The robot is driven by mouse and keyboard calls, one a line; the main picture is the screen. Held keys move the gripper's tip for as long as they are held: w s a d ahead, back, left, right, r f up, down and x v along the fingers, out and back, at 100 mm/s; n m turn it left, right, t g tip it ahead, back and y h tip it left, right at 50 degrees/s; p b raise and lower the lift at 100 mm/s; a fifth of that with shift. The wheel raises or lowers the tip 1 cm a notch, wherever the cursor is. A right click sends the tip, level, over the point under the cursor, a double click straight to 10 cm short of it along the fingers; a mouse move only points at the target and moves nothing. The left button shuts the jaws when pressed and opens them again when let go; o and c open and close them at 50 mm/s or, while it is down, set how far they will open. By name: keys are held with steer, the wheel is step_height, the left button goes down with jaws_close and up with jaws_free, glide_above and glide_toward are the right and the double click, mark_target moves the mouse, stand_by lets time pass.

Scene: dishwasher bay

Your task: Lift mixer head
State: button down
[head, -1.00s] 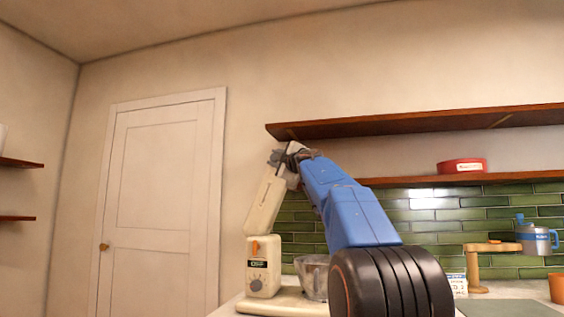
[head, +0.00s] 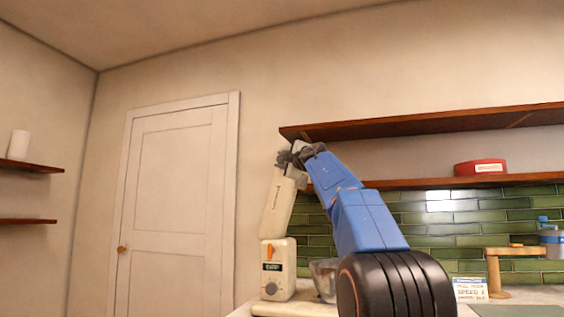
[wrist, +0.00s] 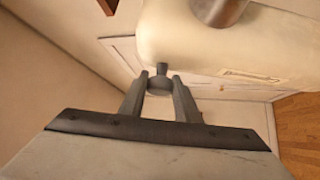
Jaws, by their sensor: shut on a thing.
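The cream stand mixer stands on the counter, with its base (head: 281,285) low in the head view. Its mixer head (head: 277,208) is tilted up, nearly upright. My gripper (head: 287,160) is at the raised end of the head. In the wrist view my gripper (wrist: 160,84) has its fingers closed around a small grey knob (wrist: 161,70) on the mixer head (wrist: 185,45). A metal hub (wrist: 218,8) sticks out of the head. The metal bowl (head: 323,275) is partly hidden behind my arm.
A wooden shelf (head: 420,127) is to the right of my gripper, with a lower shelf (head: 430,183) holding a red tin (head: 480,167). A sign card (head: 469,290) and a wooden stand (head: 494,272) are on the counter at right. A closed white door (head: 175,210) is at left.

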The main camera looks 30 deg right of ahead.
steer(key=c, duration=1.4)
jaws_free()
steer(key=shift+o, duration=0.2)
steer(key=shift+s, duration=0.1)
steer(key=v, duration=1.7)
steer(key=shift+f, duration=0.2)
